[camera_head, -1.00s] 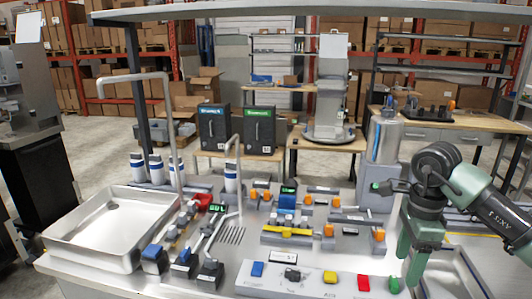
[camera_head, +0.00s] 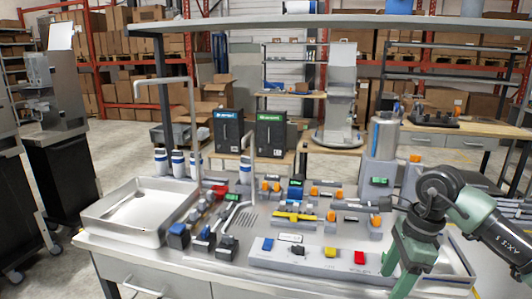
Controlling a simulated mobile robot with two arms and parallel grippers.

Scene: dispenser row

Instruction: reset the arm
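My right arm comes in from the right edge. Its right gripper (camera_head: 393,283) points down with two green fingers apart, and no object shows between them. It hangs near the right end of the grey button panel (camera_head: 315,262) and hides part of that end; whether it touches anything I cannot tell. A dark part sticks out to the left above the fingers. My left arm and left gripper are not in view.
The panel carries a blue button (camera_head: 268,243), a yellow button (camera_head: 330,252) and a red button (camera_head: 359,257). A steel tray (camera_head: 135,215) lies at the left. Orange-knobbed fixtures crowd the bench middle. A steel cylinder (camera_head: 382,137) stands behind; a shelf (camera_head: 330,20) spans above.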

